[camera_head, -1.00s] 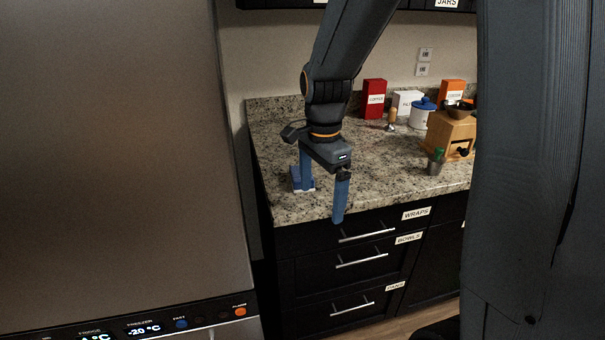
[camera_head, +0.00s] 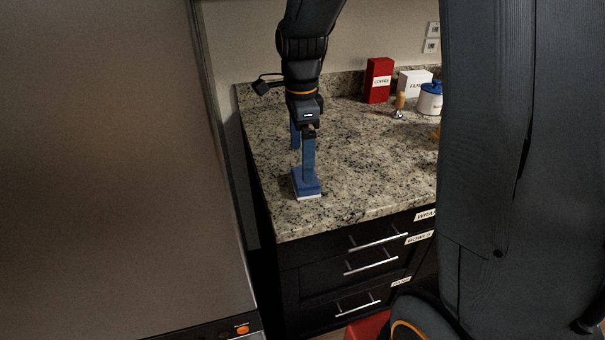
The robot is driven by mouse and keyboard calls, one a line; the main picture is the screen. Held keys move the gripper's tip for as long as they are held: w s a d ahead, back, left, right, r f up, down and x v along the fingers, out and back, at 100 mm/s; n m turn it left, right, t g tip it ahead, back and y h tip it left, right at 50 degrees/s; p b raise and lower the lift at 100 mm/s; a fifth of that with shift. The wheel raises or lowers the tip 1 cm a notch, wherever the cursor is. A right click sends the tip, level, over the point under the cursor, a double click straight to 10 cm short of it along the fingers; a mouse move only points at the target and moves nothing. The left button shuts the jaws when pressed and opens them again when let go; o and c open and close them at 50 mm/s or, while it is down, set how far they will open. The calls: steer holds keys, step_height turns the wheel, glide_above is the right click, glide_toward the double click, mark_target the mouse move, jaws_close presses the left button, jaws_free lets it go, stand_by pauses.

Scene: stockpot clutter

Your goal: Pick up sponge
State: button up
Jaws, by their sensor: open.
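The sponge (camera_head: 311,190) is blue with a pale underside and lies on the granite counter near its front left corner. My gripper (camera_head: 302,164) is above it and points down, with its two blue fingers apart and nothing held between them. The nearer finger overlaps the sponge in the picture and hides part of its top. The other finger is farther back and ends higher in the picture. I cannot tell whether the nearer finger touches the sponge.
A red coffee box (camera_head: 378,82), a white filter box (camera_head: 413,82) and a blue-lidded canister (camera_head: 430,98) stand at the back right of the counter (camera_head: 370,165). A large fridge (camera_head: 100,150) is at the left. The counter right of the sponge is clear.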

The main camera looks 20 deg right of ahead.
steer(key=shift+s+d+f, duration=0.1)
steer(key=shift+d+f, duration=0.05)
steer(key=shift+f, duration=0.75)
steer(key=shift+d+f+p, duration=0.25)
steer(key=shift+f+p, duration=0.35)
steer(key=shift+f, duration=0.1)
steer(key=shift+d+f+p, duration=0.1)
steer(key=shift+f+p, duration=0.6)
steer(key=shift+f, duration=1.4)
steer(key=c, duration=1.1)
steer(key=shift+r, duration=0.15)
step_height(320, 180, up, 10)
steer(key=b, duration=0.2)
steer(key=shift+b, duration=0.3)
